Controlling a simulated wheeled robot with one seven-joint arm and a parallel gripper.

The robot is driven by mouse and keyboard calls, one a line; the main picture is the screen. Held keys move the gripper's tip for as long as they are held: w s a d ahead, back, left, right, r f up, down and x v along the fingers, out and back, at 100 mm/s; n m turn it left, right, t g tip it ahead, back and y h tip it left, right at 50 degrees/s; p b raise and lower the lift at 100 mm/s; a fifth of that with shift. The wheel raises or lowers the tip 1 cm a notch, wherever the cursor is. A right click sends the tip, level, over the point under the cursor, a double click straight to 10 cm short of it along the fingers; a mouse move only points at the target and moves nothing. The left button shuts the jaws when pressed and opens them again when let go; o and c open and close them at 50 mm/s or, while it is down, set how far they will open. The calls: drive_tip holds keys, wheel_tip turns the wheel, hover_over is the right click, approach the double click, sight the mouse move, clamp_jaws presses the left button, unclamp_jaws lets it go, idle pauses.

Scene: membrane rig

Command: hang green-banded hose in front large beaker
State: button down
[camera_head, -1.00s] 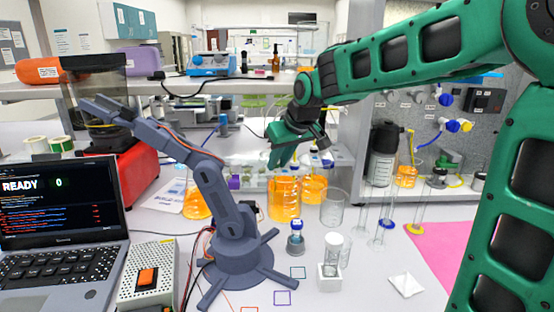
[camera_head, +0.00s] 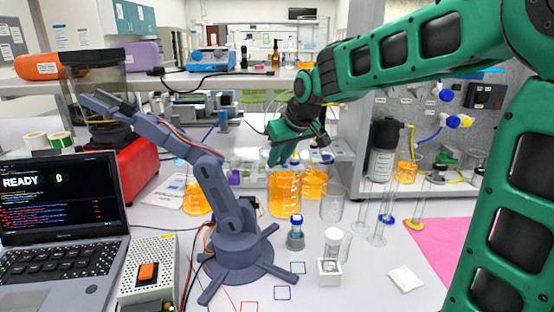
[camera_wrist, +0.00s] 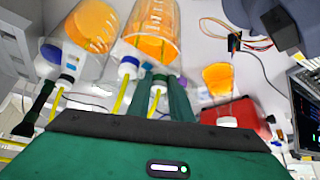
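Two more yellow hoses with blue and white ends show to the left, one near (camera_wrist: 128,68) and one far left (camera_wrist: 67,66). No green band can be made out. Another orange-filled beaker (camera_head: 314,184) stands behind the front one, and a third (camera_head: 196,203) is partly hidden by the blue-grey arm.
The blue-grey arm (camera_head: 235,232) stands left of the beakers. A laptop (camera_head: 60,215) is at left. The pink mat (camera_head: 447,240) is mostly clear.

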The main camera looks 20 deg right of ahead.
drive_tip(key=c, duration=1.5)
unclamp_jaws()
drive_tip(key=v, duration=1)
drive_tip(key=shift+s+r, duration=0.1)
drive_tip(key=shift+r, duration=0.2)
drive_tip(key=s+d+f+m+g, duration=0.2)
drive_tip(key=s+d+f, duration=0.3)
drive_tip(key=s, duration=0.6)
drive_tip(key=s+d+f+m+g, duration=0.2)
drive_tip(key=s+d+f+m, duration=0.2)
drive_tip(key=s+f, duration=0.4)
drive_tip(key=s+d+f+m+g+h, duration=0.1)
drive_tip(key=s+d+f, duration=0.5)
drive_tip(key=s, duration=0.7)
drive_tip(key=shift+s+d+f+m+g, duration=0.2)
drive_tip(key=shift+f+m+g, duration=0.1)
drive_tip(key=shift+m+g, duration=0.15)
drive_tip(key=shift+s+d+f+m+g, duration=0.2)
drive_tip(key=shift+f+m+g, duration=0.15)
drive_tip(key=shift+m, duration=0.2)
